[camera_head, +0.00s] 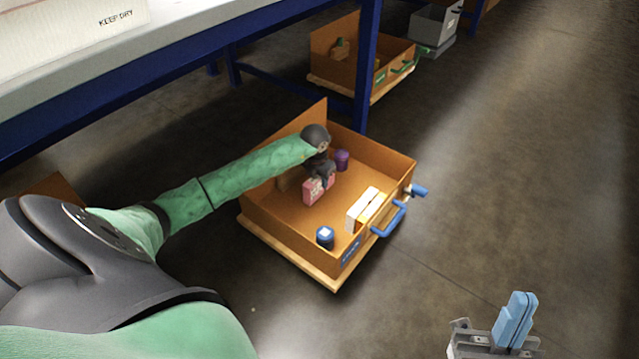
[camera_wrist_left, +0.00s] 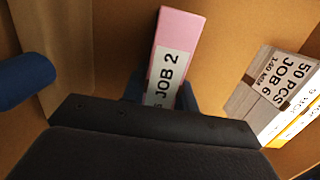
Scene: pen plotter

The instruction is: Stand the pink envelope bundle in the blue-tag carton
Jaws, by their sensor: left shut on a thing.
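The pink envelope bundle (camera_head: 318,190) is inside the blue-tag carton (camera_head: 287,233), near its middle. It looks roughly upright; I cannot tell whether its bottom touches the carton floor. My left gripper (camera_head: 322,172) is shut on its upper part from above. In the left wrist view the pink bundle (camera_wrist_left: 180,38), with a white JOB 2 label, sits between my blue fingers (camera_wrist_left: 160,90). The carton's blue tag (camera_head: 350,251) is on its front wall. My right gripper (camera_head: 515,318) is at the lower right, away from the carton, its light-blue fingers together and empty.
In the carton are a blue jar (camera_head: 325,238), a purple jar (camera_head: 342,160) and white bundles (camera_head: 363,209), one labelled JOB 6 (camera_wrist_left: 275,85). A blue-framed table (camera_head: 200,65) overhangs at the upper left. A green-handled carton (camera_head: 340,75) stands behind. The right floor is clear.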

